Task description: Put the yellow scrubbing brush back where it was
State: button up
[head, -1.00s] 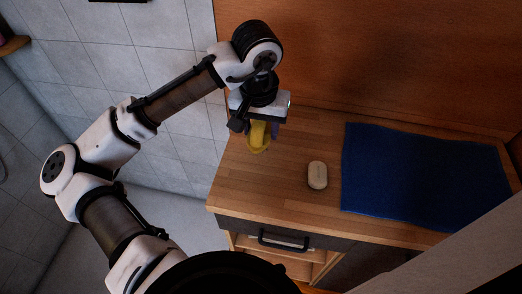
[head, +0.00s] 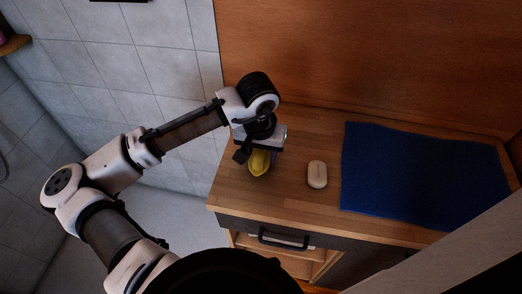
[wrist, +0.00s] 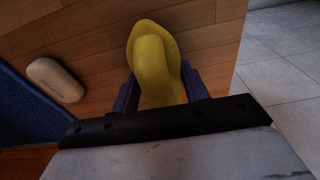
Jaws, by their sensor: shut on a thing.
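The yellow scrubbing brush (head: 259,162) is between the fingers of my gripper (head: 258,158), over the left end of the wooden counter (head: 290,190). In the wrist view the brush (wrist: 153,60) shows its rounded yellow body, with a dark finger of my gripper (wrist: 160,90) on each side. My gripper is shut on it. The brush is low, close to the counter top; I cannot tell whether it touches the wood. Its underside is hidden.
A cream soap bar (head: 317,174) lies on the counter right of the brush, and also shows in the wrist view (wrist: 55,80). A blue mat (head: 420,175) covers the counter's right part. A wooden panel (head: 370,60) stands behind. The counter's left edge drops to tiled floor (wrist: 285,75).

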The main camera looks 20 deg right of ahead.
jog(key=o, duration=0.9)
jog(key=shift+f, duration=0.1)
jog(key=r, duration=0.8)
jog(key=s+r+b, duration=0.1)
jog(key=r, duration=0.3)
jog(key=shift+a+r, duration=0.15)
jog(key=shift+a, duration=0.25)
jog(key=shift+d, duration=0.1)
